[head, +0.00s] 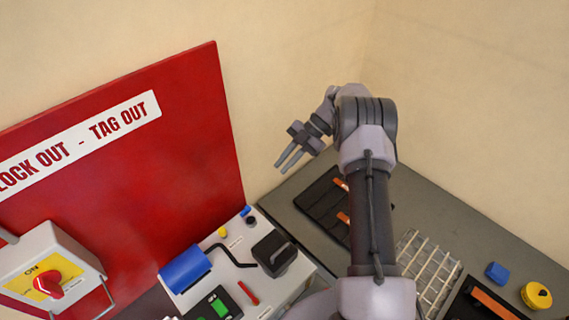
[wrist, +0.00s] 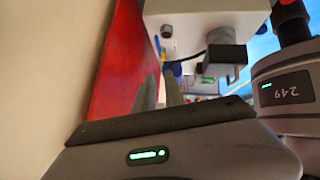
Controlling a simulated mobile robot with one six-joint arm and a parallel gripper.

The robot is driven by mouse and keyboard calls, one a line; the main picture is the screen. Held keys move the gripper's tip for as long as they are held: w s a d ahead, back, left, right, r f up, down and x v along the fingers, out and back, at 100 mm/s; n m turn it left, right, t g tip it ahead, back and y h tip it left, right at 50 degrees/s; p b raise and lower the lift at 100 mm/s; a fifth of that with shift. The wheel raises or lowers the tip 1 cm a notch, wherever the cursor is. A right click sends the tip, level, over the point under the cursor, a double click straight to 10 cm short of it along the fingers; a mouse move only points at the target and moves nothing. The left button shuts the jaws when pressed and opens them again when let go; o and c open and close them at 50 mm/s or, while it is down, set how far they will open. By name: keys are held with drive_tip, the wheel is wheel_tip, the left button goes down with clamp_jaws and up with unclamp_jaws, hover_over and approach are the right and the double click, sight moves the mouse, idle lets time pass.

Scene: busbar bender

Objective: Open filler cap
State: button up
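The grey machine (head: 243,240) stands at the lower middle of the head view. On its top are a small black round cap (head: 250,221), a small blue part (head: 245,210) and a small yellow cap (head: 223,231); I cannot tell for sure which is the filler cap. My gripper (head: 281,170) is in the air above and to the right of them, its two fingers apart and empty. In the wrist view the fingers (wrist: 160,88) point toward the machine (wrist: 205,15), with its black cap (wrist: 167,31) beyond them.
A red lock-out board (head: 130,160) stands behind the machine. A box with a red switch (head: 48,285) is at lower left. A blue cylinder (head: 186,268) and a black block (head: 273,254) are on the machine. A dark tray (head: 322,205) and a wire rack (head: 430,265) lie to the right.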

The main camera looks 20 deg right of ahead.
sight(246, 210)
drive_tip(key=shift+a+f, duration=0.1)
drive_tip(key=shift+a, duration=0.1)
drive_tip(key=c, duration=0.3)
drive_tip(key=s+a+n+h+b, duration=0.1)
drive_tip(key=a+n, duration=0.1)
drive_tip(key=s+a+f+n+g+h+b, duration=0.1)
drive_tip(key=n+h, duration=0.1)
drive_tip(key=a+f+n+h+b, duration=0.1)
drive_tip(key=a+n+b, duration=0.1)
drive_tip(key=shift+s+a+f+n+g+h, duration=0.25)
drive_tip(key=shift+s+a+n+g+h, duration=0.05)
drive_tip(key=shift+s+n, duration=0.1)
clamp_jaws()
drive_tip(key=s+a+n+t+h+b, duration=0.25)
drive_tip(key=s+a+n+h, duration=0.2)
drive_tip(key=a+n, duration=0.35)
drive_tip(key=w+f, duration=0.1)
drive_tip(key=f, duration=0.1)
drive_tip(key=f+n, duration=0.1)
drive_tip(key=f, duration=0.2)
drive_tip(key=w+f+n, duration=0.1)
drive_tip(key=f, duration=0.2)
drive_tip(key=shift+w+d+f+g+h, duration=0.25)
drive_tip(key=shift+w+d, duration=0.05)
drive_tip(key=shift+d, duration=0.1)
drive_tip(key=shift+w+a+r, duration=0.1)
drive_tip(key=shift+w+a, duration=0.1)
drive_tip(key=shift+w, duration=0.25)
